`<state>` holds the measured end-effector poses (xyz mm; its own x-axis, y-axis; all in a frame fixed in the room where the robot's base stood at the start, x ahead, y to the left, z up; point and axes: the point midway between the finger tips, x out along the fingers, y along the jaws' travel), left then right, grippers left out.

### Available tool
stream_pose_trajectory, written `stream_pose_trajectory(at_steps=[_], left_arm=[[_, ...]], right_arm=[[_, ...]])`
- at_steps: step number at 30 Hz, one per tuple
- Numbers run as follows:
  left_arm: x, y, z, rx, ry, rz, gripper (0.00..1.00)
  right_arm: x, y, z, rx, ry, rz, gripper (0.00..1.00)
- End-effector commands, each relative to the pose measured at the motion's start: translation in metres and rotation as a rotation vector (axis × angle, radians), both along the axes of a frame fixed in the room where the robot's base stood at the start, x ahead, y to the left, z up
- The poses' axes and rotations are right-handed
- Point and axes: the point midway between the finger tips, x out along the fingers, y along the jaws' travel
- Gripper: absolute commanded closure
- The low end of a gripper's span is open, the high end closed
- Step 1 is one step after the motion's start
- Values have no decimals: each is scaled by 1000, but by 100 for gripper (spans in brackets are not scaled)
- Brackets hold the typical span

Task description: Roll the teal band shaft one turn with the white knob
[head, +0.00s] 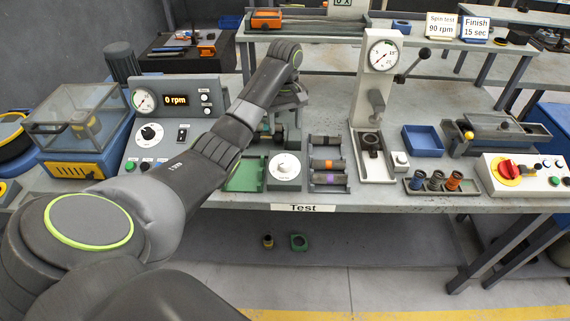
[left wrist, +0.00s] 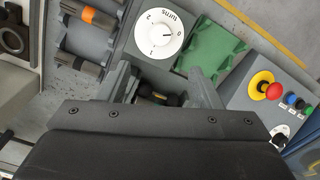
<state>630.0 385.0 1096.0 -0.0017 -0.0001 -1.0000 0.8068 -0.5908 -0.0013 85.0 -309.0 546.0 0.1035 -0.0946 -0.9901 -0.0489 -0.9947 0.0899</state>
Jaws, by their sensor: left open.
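The white knob (head: 284,166) sits on a grey box in front of my left gripper (head: 284,118). It also shows in the left wrist view (left wrist: 160,34), with a dial marked 0, 1 and 2 and its pointer toward 0. My left gripper (left wrist: 160,85) is open, fingers apart and pointing down behind the knob box. A dark shaft (left wrist: 168,98) with a yellowish part lies partly hidden between and below the fingers. I cannot make out a teal band on it for certain. My right gripper is not in view.
A rack (head: 328,186) with orange- and purple-banded shafts stands right of the knob box. A green tray (head: 243,175) lies left of it. The press (head: 381,90) stands further right. A control panel (head: 176,118) reading 0 rpm is on the left.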

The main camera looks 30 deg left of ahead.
Motion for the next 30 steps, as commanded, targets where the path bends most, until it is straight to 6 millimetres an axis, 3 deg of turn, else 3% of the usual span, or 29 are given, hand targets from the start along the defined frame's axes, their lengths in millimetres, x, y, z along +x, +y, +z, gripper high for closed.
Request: stream_pose_trajectory(at_steps=[1, 14, 19, 21, 30], left_arm=[[0, 0, -12, 0, 0, 0, 41], [0, 0, -61, 1, -1, -1, 41], [-1, 0, -95, 0, 1, -1, 41], [-1, 0, -102, -1, 4, 0, 41], [0, 0, -139, 1, -1, -1, 41]], right_arm=[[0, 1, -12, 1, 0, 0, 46], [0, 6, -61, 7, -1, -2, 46], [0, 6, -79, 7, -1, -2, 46], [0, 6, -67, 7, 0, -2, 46], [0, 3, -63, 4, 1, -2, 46]])
